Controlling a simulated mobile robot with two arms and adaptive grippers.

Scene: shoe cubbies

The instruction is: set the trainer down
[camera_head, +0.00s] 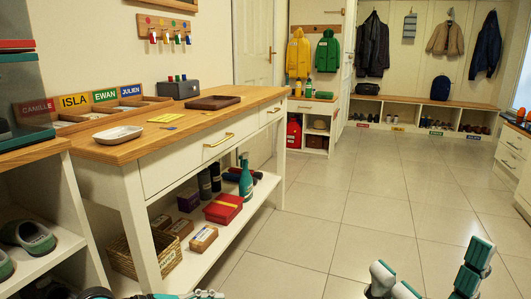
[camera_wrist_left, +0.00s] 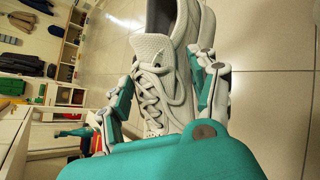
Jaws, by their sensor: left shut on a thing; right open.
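A pale grey-white trainer (camera_wrist_left: 160,72) with laces fills the middle of the left wrist view. It appears tilted in that view, and a second pale shoe shape shows close along its right side. My left gripper (camera_wrist_left: 168,66) is shut on the trainer, with teal-and-grey fingers on either side. In the head view only a small part of my left gripper (camera_head: 190,294) shows at the bottom edge, and the trainer is out of sight there. My right gripper (camera_head: 430,272) is open and empty at the lower right, above the tiled floor.
A wooden-topped console table (camera_head: 190,118) stands at left, with a white dish (camera_head: 118,134) and a brown tray (camera_head: 213,102) on top. Green shoes (camera_head: 30,238) sit in a shelf at far left. A cubby bench (camera_head: 425,102) lines the back wall. The floor between is clear.

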